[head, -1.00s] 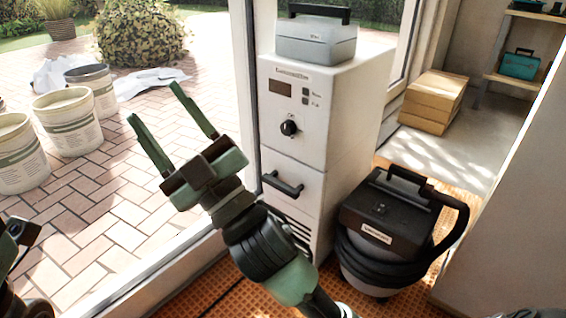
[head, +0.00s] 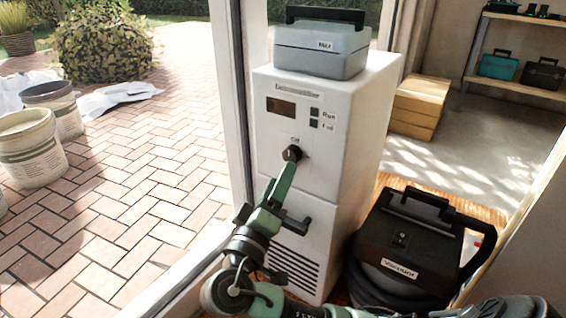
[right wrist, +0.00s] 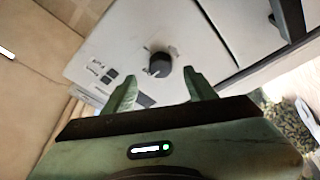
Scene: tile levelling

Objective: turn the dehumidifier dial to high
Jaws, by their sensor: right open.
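The dehumidifier (head: 348,140) is a tall white cabinet with a dark display, small buttons and a round black dial (head: 292,154) on its front. The label above the dial reads "Off". My right gripper (head: 283,176) is in front of the dial, with its green fingers pointing at it. In the right wrist view the dial (right wrist: 160,65) shows between and just beyond the tips of my open right gripper (right wrist: 159,73). The fingers stand apart with nothing gripped; I cannot tell whether either touches the dial. My left gripper is not in view.
A grey case (head: 318,48) with a black handle sits on top of the dehumidifier. A black vacuum (head: 408,245) stands to its right. The cabinet's handle (head: 297,225) juts out below the dial.

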